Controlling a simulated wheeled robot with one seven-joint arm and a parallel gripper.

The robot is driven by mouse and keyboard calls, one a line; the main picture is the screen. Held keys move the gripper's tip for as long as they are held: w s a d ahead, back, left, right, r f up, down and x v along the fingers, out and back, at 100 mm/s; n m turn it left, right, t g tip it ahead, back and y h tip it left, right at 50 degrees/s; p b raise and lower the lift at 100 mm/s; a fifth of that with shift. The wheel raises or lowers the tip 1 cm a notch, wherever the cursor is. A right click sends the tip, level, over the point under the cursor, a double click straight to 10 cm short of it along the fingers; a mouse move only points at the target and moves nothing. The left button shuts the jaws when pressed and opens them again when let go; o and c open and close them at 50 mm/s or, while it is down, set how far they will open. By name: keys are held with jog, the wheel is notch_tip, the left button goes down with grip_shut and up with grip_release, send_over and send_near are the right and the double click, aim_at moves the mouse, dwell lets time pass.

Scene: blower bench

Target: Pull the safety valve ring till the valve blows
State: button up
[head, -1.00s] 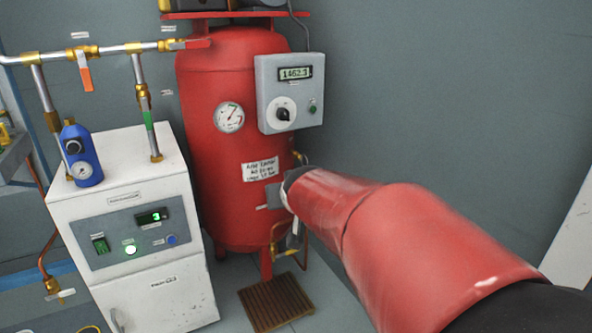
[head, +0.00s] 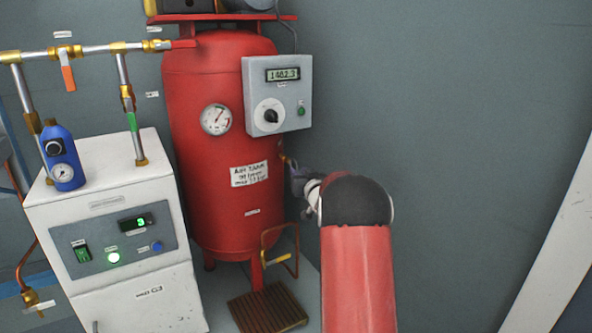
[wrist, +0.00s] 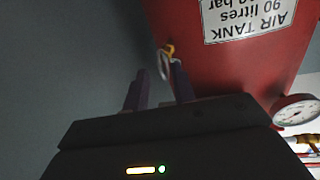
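The red air tank (head: 205,95) stands against the wall and carries a small brass safety valve (head: 284,159) on its right side. In the wrist view the brass valve (wrist: 169,50) shows beyond my fingertips, with a pale pull ring (wrist: 163,66) hanging at it. My gripper (wrist: 156,74) is open, its two dark fingers apart. The ring appears between the fingertips, closer to the right finger; I cannot tell whether they touch. In the head view my gripper (head: 296,178) is small beside the tank, just below the valve, and partly hidden by my arm. The ring cannot be made out there.
A grey control box (head: 278,95) reading about 1482.3 sits above the valve. A pressure gauge (head: 216,119) is on the tank. A copper drain pipe with a yellow handle (head: 277,258) is below. A white cabinet (head: 120,285) stands left. Bare wall lies to the right.

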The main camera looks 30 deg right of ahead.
jog(key=shift+w+d, duration=0.15)
jog(key=shift+w, duration=0.85)
jog(key=shift+w+d, duration=0.1)
jog(key=shift+w, duration=0.9)
grip_shut()
